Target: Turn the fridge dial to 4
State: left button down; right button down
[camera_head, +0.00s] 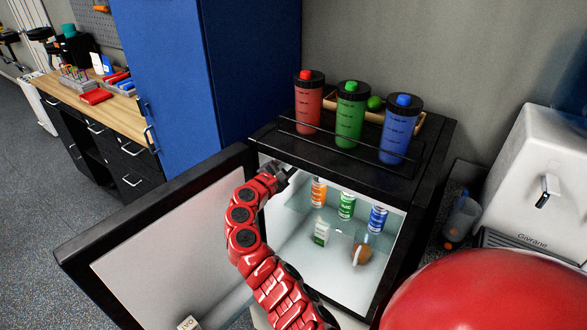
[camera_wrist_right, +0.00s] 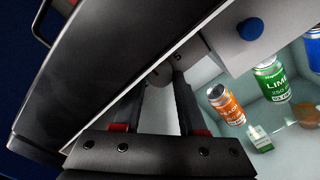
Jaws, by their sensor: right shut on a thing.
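The small black fridge (camera_head: 420,190) stands open, its door (camera_head: 160,240) swung out to the left. My right gripper (camera_head: 285,174) reaches into the upper left of the fridge opening, near the hinge side. In the right wrist view, my right gripper (camera_wrist_right: 163,85) is shut on a small grey round dial (camera_wrist_right: 160,74) under the fridge's top edge. A dark mark, perhaps a number, shows beside the dial, but I cannot read the setting. The fingers hide part of the dial. A blue round knob (camera_wrist_right: 250,28) sits on the pale panel to the right. My left gripper is not in view.
Orange (camera_head: 319,192), green (camera_head: 346,205) and blue (camera_head: 378,218) cans stand on the fridge shelf. A small carton (camera_head: 321,232) and a brown round item (camera_head: 362,254) are below. Three bottles stand on top. A blue cabinet (camera_head: 215,75) is behind the door.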

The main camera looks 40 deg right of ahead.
jog(key=shift+f+m+b, duration=0.1)
jog(key=shift+m+b, duration=4.1)
jog(key=shift+b, duration=1)
jog(key=shift+c, duration=2.3)
grip_release()
